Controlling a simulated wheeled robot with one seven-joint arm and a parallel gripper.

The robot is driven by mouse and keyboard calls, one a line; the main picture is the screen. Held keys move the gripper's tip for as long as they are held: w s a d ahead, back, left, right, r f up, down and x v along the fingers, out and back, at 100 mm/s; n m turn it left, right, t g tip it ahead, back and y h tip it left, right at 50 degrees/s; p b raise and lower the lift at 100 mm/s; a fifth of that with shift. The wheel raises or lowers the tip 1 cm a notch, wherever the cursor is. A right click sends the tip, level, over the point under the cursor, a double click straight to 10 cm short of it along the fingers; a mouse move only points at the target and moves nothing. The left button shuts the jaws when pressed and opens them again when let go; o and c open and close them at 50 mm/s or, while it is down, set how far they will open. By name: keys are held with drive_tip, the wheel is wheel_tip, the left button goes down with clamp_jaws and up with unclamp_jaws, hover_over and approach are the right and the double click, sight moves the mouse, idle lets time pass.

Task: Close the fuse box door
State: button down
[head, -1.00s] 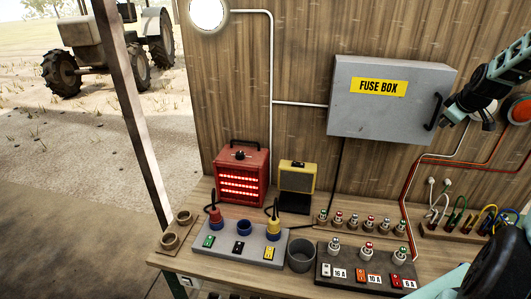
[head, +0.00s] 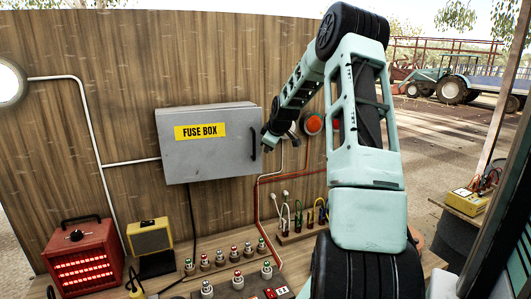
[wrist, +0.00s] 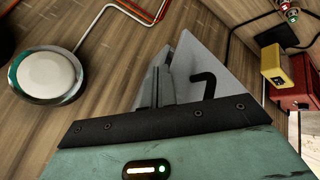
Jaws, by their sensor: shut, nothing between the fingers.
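The grey fuse box (head: 215,160) hangs on the wooden wall with a yellow FUSE BOX label. Its door (head: 220,112) looks flush with the box in the head view; I cannot tell whether a narrow gap remains. The black handle (head: 254,142) is at the door's right edge and also shows in the wrist view (wrist: 208,80). My gripper (head: 267,143) is beside the right edge, close to the handle; contact cannot be told. In the wrist view its fingers (wrist: 157,75) are shut and empty, overlapping the box's grey side.
A red round button (head: 312,123) is on the wall right of my gripper. Cables and conduit run below the box. The bench beneath holds a red heater (head: 85,260), a yellow radio (head: 149,238), several fuses and coloured leads (head: 305,215). Wall left of the box is mostly clear.

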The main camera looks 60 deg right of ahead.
drive_tip(key=s+d+r+b, duration=0.1)
drive_tip(key=s+r+b, duration=0.35)
drive_tip(key=r, duration=0.25)
drive_tip(key=a+f+m+t+b, duration=0.1)
drive_tip(key=a+f+m, duration=0.1)
drive_tip(key=a, duration=0.2)
drive_tip(key=a+f+m+b, duration=0.1)
drive_tip(key=a+f+m, duration=0.1)
drive_tip(key=a+m, duration=0.15)
drive_tip(key=m+h+b, duration=0.2)
drive_tip(key=m+b, duration=0.1)
drive_tip(key=m, duration=0.3)
approach(261, 168)
wheel_tip(261, 168, down, 3)
drive_tip(key=shift+w+d+f+n+p, duration=0.15)
drive_tip(key=shift+w+d+p, duration=0.1)
drive_tip(key=shift+w+d, duration=0.3)
drive_tip(key=shift+w+d+f+n+p, duration=0.1)
drive_tip(key=shift+w+d+p, duration=0.25)
drive_tip(key=shift+w, duration=0.35)
drive_tip(key=shift+r, duration=0.1)
